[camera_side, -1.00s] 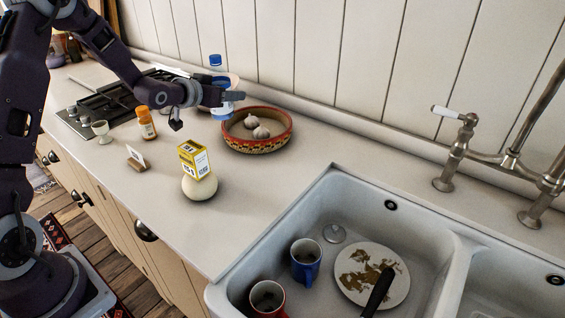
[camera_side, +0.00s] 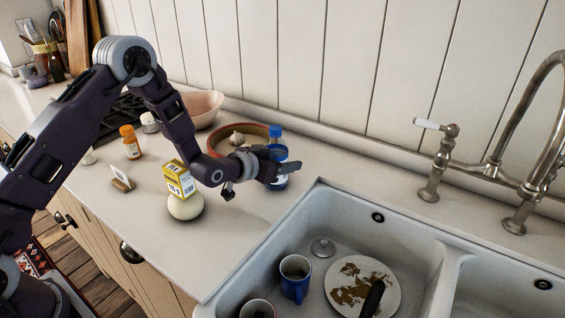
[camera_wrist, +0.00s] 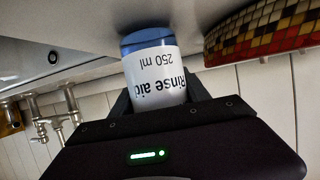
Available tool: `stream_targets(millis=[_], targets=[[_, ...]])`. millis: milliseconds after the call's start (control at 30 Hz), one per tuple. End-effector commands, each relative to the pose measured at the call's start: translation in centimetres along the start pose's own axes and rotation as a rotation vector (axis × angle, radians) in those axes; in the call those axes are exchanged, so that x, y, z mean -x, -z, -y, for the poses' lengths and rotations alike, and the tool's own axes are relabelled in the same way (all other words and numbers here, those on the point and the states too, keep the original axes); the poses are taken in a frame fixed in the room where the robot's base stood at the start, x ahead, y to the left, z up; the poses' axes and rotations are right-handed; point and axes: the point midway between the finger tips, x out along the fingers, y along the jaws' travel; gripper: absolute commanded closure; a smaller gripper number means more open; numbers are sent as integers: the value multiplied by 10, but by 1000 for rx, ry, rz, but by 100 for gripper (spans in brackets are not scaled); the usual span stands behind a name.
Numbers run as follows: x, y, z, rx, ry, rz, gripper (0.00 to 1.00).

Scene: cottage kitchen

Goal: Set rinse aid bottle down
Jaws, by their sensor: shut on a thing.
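The rinse aid bottle (camera_side: 277,156) is blue with a white label and is upright in the side view. My gripper (camera_side: 284,169) is shut on it, over the counter (camera_side: 240,215) between the bowl and the sink. In the wrist view the bottle (camera_wrist: 155,72) sits between my fingers, with its label reading "Rinse aid 250 ml" upside down. My fingers hide part of the bottle. I cannot tell whether its base touches the counter.
A patterned bowl (camera_side: 217,138) with garlic (camera_side: 238,138) stands just behind my gripper. The sink (camera_side: 330,205) with mugs and a dirty plate (camera_side: 345,285) lies to the front right.

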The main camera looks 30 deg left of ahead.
Motion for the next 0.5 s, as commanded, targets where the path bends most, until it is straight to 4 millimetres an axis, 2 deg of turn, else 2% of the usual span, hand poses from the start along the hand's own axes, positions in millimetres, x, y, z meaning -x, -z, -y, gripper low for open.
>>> stream_targets(millis=[333, 367, 467, 500], targets=[[-2, -3, 0, 0, 0, -2, 95], [-2, -4, 0, 0, 0, 0, 44], [-2, -4, 0, 1, 0, -1, 24], [-2, -4, 0, 1, 0, -1, 24]])
